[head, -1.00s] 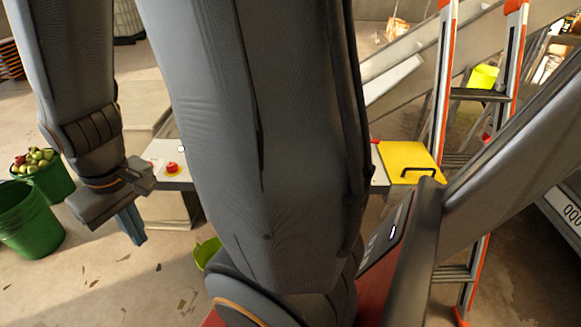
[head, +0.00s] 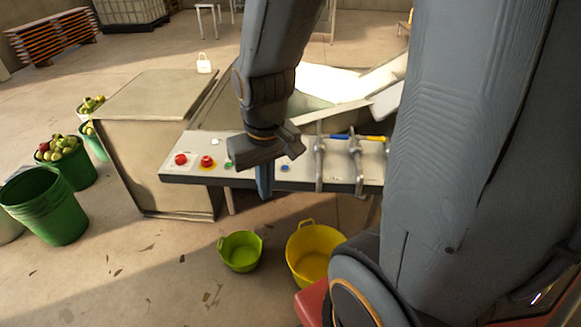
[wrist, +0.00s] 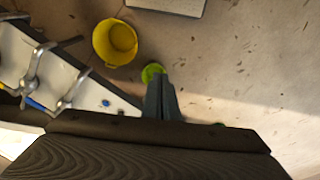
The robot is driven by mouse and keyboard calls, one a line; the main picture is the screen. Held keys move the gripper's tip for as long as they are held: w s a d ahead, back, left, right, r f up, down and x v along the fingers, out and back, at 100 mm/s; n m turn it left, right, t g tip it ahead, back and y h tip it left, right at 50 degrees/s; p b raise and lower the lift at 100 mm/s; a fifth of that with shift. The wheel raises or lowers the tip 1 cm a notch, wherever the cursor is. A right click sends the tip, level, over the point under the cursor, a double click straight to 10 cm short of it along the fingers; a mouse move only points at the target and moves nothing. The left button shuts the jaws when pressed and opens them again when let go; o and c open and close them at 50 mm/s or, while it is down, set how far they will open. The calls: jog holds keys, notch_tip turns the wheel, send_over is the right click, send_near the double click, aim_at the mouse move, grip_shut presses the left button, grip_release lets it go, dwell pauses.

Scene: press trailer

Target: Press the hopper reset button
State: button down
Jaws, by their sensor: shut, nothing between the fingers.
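A pale control panel (head: 180,172) crosses the middle of the head view. It carries two red buttons, one at the left end (head: 181,159) and one on a yellow base (head: 207,161). A green button (head: 228,164) sits by my gripper and a blue button (head: 285,168) is to its right. I cannot read which is the hopper reset. My gripper (head: 264,190) is shut and empty, pointing down and overlapping the panel's front edge in view. In the wrist view my shut fingers (wrist: 162,98) are beside the panel's end with the blue button (wrist: 105,103).
Steel levers (head: 320,160) stand on the panel's right half. A green bowl-like tub (head: 240,251) and a yellow tub (head: 312,252) are on the floor in front. A metal box (head: 150,130) and green buckets (head: 46,206) stand left. My arm hides the right side.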

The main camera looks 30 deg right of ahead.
jog(key=w+a+m+t+p, duration=0.1)
jog(key=w+m+t+p, duration=0.3)
jog(key=w, duration=0.8)
jog(key=m+h+p, duration=0.6)
jog(key=m+h, duration=0.2)
jog(key=m, duration=0.9)
send_over(285, 168)
notch_tip(285, 168, down, 6)
jog(key=shift+s+a, duration=0.15)
jog(key=shift+a, duration=0.25)
jog(key=shift+f+b, duration=0.2)
jog(key=shift+b, duration=0.1)
notch_tip(285, 168, down, 8)
jog(key=b, duration=0.6)
jog(key=shift+f, duration=0.25)
jog(key=shift+b, duration=0.3)
jog(key=shift+f, duration=0.4)
